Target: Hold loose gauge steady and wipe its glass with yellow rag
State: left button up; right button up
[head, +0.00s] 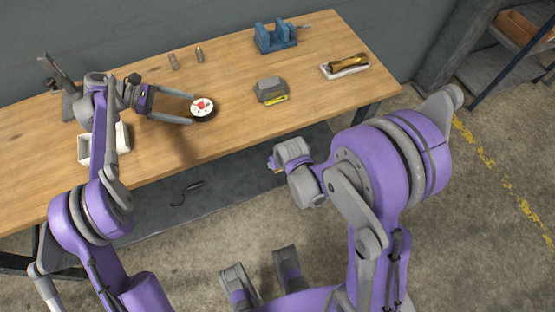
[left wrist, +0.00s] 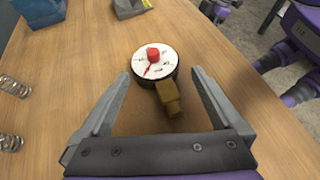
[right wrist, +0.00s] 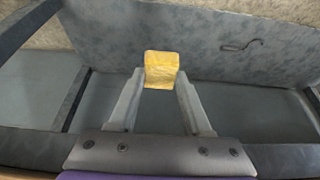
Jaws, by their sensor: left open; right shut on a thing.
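The gauge (head: 203,108) lies face up on the wooden table, with a white dial, a red centre and a dark rim. In the left wrist view the gauge (left wrist: 155,61) has its brass stem (left wrist: 169,98) pointing back between my fingers. My left gripper (head: 191,110) is open, its fingertips at the near edge of the gauge, one on each side; I cannot tell if they touch it. My right gripper (right wrist: 161,82) is shut on the yellow rag (right wrist: 161,69), held off the table in front of its edge. In the head view my right arm mostly hides that gripper.
A grey block with a yellow label (head: 270,90) stands right of the gauge. A blue vise (head: 275,37) and a tray (head: 345,70) with a brass part are farther back. Two springs (head: 186,58) stand behind. A white bin (head: 83,150) is at left. The table between gauge and block is clear.

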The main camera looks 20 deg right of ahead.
pick_arm(q)
jog(key=shift+b+x, duration=0.35)
jog(key=shift+x, duration=0.8)
pick_arm(e)
jog(key=shift+f, duration=0.55)
pick_arm(q)
jog(key=shift+c, duration=0.2)
jog(key=c, duration=1.4)
